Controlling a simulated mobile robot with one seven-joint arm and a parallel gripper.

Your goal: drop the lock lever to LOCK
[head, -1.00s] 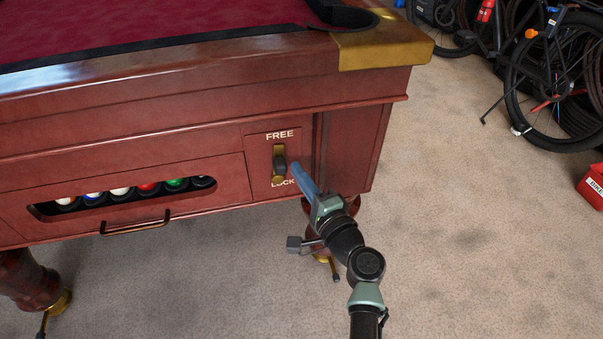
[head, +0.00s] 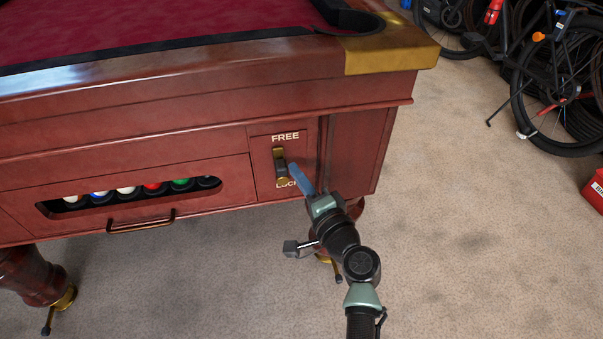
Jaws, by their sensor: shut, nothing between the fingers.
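The lock lever (head: 281,168) is a dark handle on a brass plate, set in the panel at the right of the wooden pool table's front. The word FREE (head: 285,138) stands above it. The word LOCK (head: 286,184) is below it, partly hidden by my fingers. The dark handle sits around the middle of the plate; its exact setting is hard to tell. My gripper (head: 293,168) has blue fingers, shut and empty. Their tips are just right of the lever, very close to it; I cannot tell whether they touch.
Left of the lever, a drawer front with a slot of coloured balls (head: 140,190) has a bar handle (head: 141,222). A table leg (head: 356,207) stands behind my arm. Bicycles (head: 560,80) and a red box (head: 594,192) are at right. Carpet between is clear.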

